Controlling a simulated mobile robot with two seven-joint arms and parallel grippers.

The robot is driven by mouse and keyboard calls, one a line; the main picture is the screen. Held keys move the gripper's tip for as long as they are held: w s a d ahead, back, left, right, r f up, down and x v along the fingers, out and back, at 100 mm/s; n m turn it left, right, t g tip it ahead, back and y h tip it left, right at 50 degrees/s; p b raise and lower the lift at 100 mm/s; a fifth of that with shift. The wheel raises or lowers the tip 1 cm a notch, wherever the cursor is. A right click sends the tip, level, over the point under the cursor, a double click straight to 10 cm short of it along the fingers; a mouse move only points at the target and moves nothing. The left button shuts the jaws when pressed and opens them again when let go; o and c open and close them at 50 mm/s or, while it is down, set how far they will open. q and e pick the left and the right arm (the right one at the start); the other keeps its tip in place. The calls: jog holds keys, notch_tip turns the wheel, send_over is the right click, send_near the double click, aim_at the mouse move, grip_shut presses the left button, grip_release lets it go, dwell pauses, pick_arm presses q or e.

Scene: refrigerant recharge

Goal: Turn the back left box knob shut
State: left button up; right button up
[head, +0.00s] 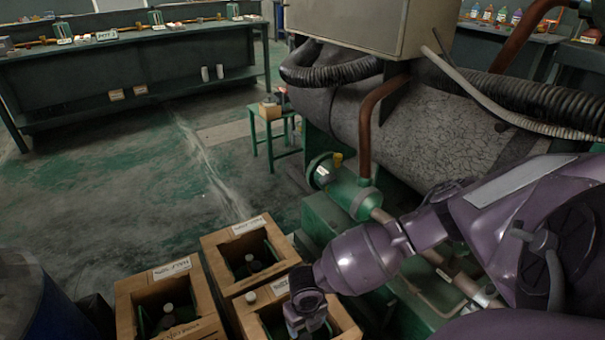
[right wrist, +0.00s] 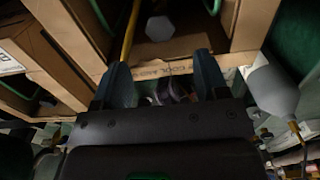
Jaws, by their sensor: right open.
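Several open cardboard boxes stand on the floor at the bottom of the head view. One is at the left (head: 135,296), one further back (head: 218,242), one at front right (head: 345,322). A pale knob (head: 168,308) shows in the left box, and a small knob (head: 249,258) in the back box. My right gripper (head: 306,318) is over the front right box. In the right wrist view its jaws (right wrist: 163,72) are apart and empty, with a pale, angular knob (right wrist: 160,28) beyond them. I cannot tell which box that knob belongs to. My left gripper is out of view.
A pale, rounded object (right wrist: 272,90) lies close to the right of my right gripper in the wrist view. Green machinery (head: 350,188) and a big grey tank (head: 430,130) stand behind my arm. A blue drum (head: 50,310) is at lower left. Floor beyond the boxes is clear.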

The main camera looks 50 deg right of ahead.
aim_at(305, 339)
jog(key=f+b, duration=0.1)
jog(key=f, duration=0.5)
jog(key=shift+s+f+b, duration=0.2)
jog(key=shift+f+b, duration=0.05)
jog(key=shift+b, duration=0.15)
jog(key=shift+w+f, duration=0.15)
jog(key=shift+f, duration=0.7)
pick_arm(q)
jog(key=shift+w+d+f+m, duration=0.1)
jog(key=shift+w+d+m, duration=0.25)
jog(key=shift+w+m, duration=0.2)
pick_arm(e)
jog(key=c, duration=0.9)
